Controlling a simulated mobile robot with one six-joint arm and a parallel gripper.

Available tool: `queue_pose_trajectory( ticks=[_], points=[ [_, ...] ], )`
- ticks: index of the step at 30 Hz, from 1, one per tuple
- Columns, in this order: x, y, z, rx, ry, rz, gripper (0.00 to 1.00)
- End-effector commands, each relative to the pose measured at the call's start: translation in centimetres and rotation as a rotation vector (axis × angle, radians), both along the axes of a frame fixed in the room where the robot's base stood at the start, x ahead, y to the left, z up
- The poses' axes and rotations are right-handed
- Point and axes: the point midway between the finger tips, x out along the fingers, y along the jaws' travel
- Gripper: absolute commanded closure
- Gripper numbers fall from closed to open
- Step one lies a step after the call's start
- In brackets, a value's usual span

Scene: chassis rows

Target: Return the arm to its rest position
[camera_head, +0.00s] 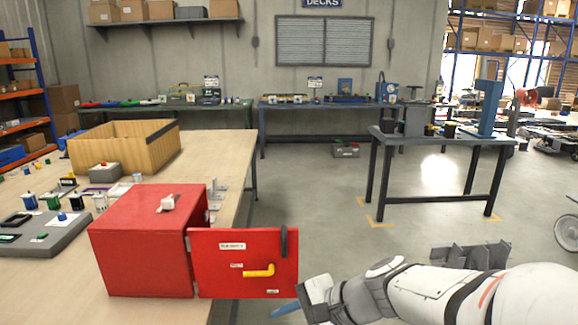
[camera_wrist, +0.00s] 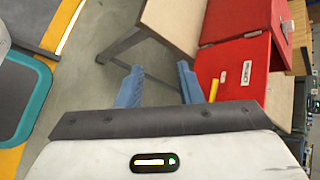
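My white and grey arm (camera_head: 430,292) reaches in from the lower right in the head view. My gripper (camera_head: 287,308) is at its left end, in front of and below the open red door (camera_head: 215,275). In the wrist view my gripper (camera_wrist: 159,82) shows two blue fingers spread apart with nothing between them. The door, with its yellow handle (camera_head: 259,271), hangs open from the red box (camera_head: 140,255) on the wooden table. In the wrist view the yellow handle (camera_wrist: 214,90) is just right of the right finger, and I cannot tell the exact gap.
The wooden table (camera_head: 225,150) fills the left, with a wooden crate (camera_head: 150,150), a grey panel (camera_head: 45,245) and small parts on it. A dark workbench (camera_head: 440,142) stands at the right.

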Motion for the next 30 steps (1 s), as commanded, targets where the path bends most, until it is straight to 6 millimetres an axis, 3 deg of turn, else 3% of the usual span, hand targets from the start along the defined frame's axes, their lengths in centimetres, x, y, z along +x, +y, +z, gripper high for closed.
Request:
queue_pose_trajectory(
  ticks=[9, 18, 24, 30],
  points=[
    [-4.7, -6.7, 0.7, -0.503, -0.187, 0.382, 0.67],
    [-6.3, -13.4, 2.7, -0.896, -0.3, 0.669, 0.67],
    [-6.4, -15.0, 3.2, -0.987, -0.318, 0.735, 0.67],
    [-6.4, -15.1, 3.1, -0.991, -0.318, 0.739, 0.67]
  ],
)
